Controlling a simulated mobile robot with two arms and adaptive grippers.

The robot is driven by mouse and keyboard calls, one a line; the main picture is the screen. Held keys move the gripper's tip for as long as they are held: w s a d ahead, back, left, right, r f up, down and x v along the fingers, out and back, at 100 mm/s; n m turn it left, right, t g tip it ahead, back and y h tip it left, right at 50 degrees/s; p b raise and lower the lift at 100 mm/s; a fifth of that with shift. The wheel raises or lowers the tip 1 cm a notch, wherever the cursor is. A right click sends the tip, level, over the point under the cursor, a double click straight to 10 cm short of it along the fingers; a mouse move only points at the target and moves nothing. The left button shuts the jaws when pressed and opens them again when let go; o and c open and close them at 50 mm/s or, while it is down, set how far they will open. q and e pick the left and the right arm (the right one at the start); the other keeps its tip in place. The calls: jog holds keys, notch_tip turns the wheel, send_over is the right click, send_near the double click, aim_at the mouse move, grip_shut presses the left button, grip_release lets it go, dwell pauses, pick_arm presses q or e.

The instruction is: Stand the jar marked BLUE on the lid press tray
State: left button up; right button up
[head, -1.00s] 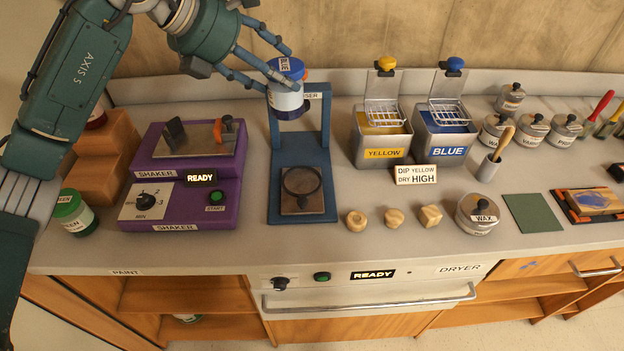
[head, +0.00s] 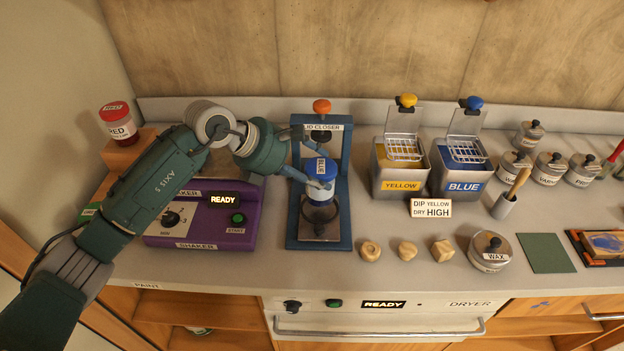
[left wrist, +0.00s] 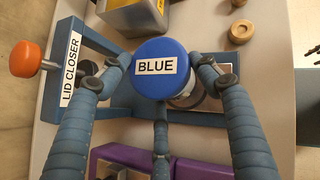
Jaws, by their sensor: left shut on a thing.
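The jar marked BLUE (head: 321,181) has a blue lid and is held upright within the blue frame of the lid closer (head: 343,215). My left gripper (head: 316,178) is shut around it. In the left wrist view the jar's lid (left wrist: 160,68) sits between my fingers (left wrist: 158,82). The lid press tray (head: 319,230) lies below the jar at the foot of the frame, partly hidden by it. I cannot tell whether the jar's base touches the tray. The orange knob (head: 322,106) tops the press. My right gripper is not in view.
The purple shaker (head: 215,225) stands close on the left, under my arm. The YELLOW tin (head: 402,187) and BLUE tin (head: 462,185) stand to the right. Several small wooden blocks (head: 408,250) lie near the front right. A RED jar (head: 119,124) stands on a wooden step at the left.

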pick_arm(q)
notch_tip(320, 180, down, 3)
jog(key=shift+f+p, duration=0.1)
jog(key=shift+p, duration=0.45)
jog(key=shift+f, duration=0.4)
jog(key=shift+f, duration=0.1)
jog(key=o, duration=2)
jog(key=shift+c, duration=0.2)
